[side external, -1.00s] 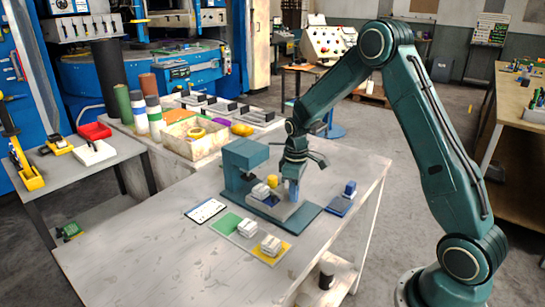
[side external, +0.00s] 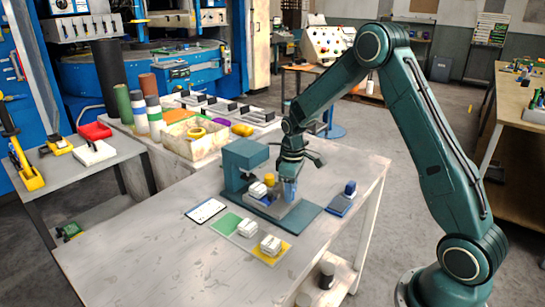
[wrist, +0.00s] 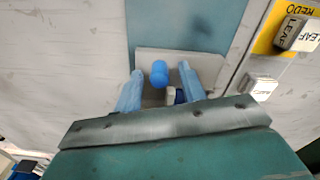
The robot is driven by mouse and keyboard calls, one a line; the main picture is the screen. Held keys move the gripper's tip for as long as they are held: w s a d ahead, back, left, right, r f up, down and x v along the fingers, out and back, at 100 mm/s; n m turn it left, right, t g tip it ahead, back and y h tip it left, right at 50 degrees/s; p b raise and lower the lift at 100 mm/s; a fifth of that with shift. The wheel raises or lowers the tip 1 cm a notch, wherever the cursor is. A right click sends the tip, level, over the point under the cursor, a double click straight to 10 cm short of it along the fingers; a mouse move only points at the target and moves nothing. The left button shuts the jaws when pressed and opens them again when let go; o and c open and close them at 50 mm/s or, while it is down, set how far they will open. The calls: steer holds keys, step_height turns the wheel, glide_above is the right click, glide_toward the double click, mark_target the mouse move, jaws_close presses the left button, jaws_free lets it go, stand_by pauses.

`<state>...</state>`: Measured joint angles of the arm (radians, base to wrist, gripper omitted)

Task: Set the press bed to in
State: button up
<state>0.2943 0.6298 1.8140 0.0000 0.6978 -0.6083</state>
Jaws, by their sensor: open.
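The teal press (side external: 240,160) stands on the table, with its base plate (side external: 308,215) reaching right. Its grey bed (side external: 290,210) carries a white block (side external: 257,189) near the press frame and also shows in the wrist view (wrist: 150,60). A blue knob (wrist: 160,73) stands up from the bed. My gripper (side external: 289,197) points down at the bed's right end. In the wrist view its light-blue fingers (wrist: 160,85) are open, one on each side of the knob. I cannot tell if a finger touches it. The side view hides the knob behind the fingers.
A yellow cylinder (side external: 270,179) stands close left of my gripper. A blue pad (side external: 341,205) with a blue piece lies right of the press. In front are a card (side external: 205,211), a green mat (side external: 227,224) and a yellow mat (side external: 272,255) with white blocks. The table's front left is clear.

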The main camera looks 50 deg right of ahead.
steer(key=s, duration=0.7)
steer(key=shift+s, duration=0.35)
steer(key=shift+s+r, duration=0.25)
steer(key=shift+r, duration=0.05)
step_height(320, 180, up, 13)
steer(key=s+a+r+m+t, duration=0.2)
steer(key=s+a+r+t, duration=0.1)
steer(key=s+a+r, duration=0.5)
steer(key=shift+s+a+r+h, duration=0.3)
steer(key=shift+s+a, duration=0.4)
steer(key=shift+s, duration=0.15)
